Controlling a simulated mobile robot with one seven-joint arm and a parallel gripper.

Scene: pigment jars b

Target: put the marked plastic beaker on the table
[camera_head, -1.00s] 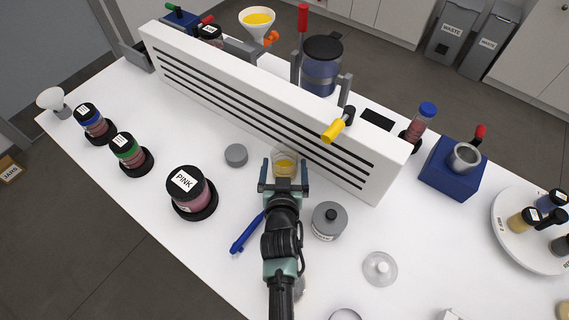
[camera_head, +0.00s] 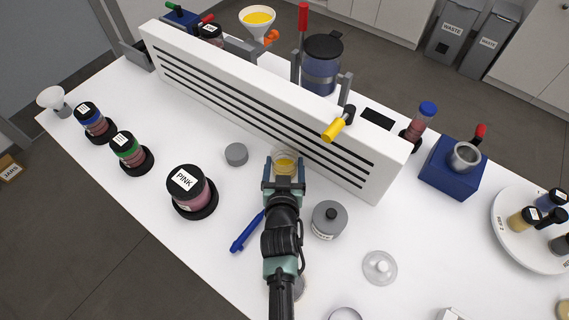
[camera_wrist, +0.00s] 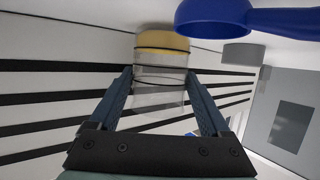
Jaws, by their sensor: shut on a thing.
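A clear plastic beaker (camera_head: 285,156) with yellow contents is in front of the slotted white panel in the head view. In the wrist view the beaker (camera_wrist: 161,42) shows upside down, with yellow at its picture top and dark rings around it. My gripper (camera_head: 284,168) is shut on the beaker, with one finger on each side; the fingers also show in the wrist view (camera_wrist: 158,76). The white table (camera_head: 222,245) lies below. I cannot tell whether the beaker's base touches it.
The white slotted panel (camera_head: 240,100) stands close behind the beaker. A clear lid (camera_head: 379,267) lies at right. Table between disc and scoop is clear.

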